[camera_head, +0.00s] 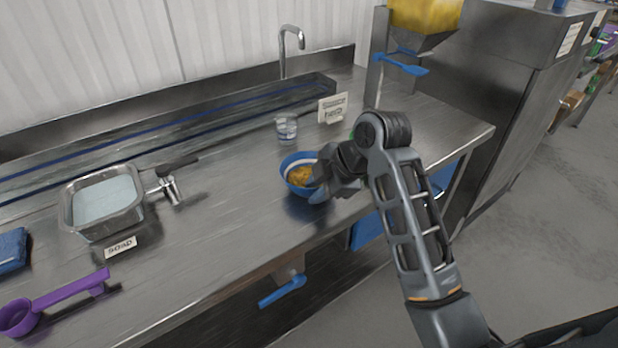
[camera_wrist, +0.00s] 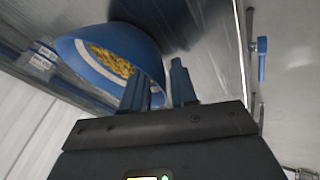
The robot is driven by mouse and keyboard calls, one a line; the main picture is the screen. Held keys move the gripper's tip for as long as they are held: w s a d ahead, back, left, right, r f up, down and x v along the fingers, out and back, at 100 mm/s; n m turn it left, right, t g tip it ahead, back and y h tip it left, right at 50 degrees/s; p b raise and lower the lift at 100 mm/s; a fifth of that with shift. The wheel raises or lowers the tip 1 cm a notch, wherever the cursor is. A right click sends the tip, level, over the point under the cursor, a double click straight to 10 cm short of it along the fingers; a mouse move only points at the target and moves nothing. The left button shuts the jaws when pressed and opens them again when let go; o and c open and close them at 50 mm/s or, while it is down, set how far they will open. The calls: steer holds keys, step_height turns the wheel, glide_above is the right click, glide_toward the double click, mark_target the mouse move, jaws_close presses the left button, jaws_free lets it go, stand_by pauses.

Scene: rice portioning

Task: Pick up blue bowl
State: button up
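The blue bowl (camera_head: 296,161) stands on the steel counter and holds yellow-orange food. It also shows in the wrist view (camera_wrist: 150,60), its opening turned to the left and yellow grains inside. My gripper (camera_head: 318,188) is at the bowl's right side in the head view and hides part of it. In the wrist view my gripper (camera_wrist: 158,72) has its two fingers apart. One finger overlaps the bowl's rim and the other is outside the wall, so the wall shows between them. Whether either finger touches the bowl cannot be told.
A glass of water (camera_head: 286,130) and a small sign (camera_head: 333,108) stand behind the bowl. A metal basin (camera_head: 68,212), a soap card (camera_head: 120,247) and a purple scoop (camera_head: 60,297) are to the left. A yellow hopper (camera_head: 425,14) is at the back right. The counter's front edge is close.

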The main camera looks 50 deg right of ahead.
jaws_close()
steer(key=shift+r, duration=0.1)
stand_by(0.3)
steer(key=shift+r, duration=0.5)
steer(key=r, duration=0.2)
steer(key=s+r, duration=0.1)
steer(key=shift+d+r+b, duration=0.3)
steer(key=shift+d+b, duration=0.05)
steer(key=shift+d, duration=0.05)
steer(key=s+d+r+p, duration=0.4)
steer(key=s+d+r, duration=0.1)
steer(key=s, duration=0.4)
steer(key=shift+r, duration=0.6)
steer(key=shift+d, duration=0.1)
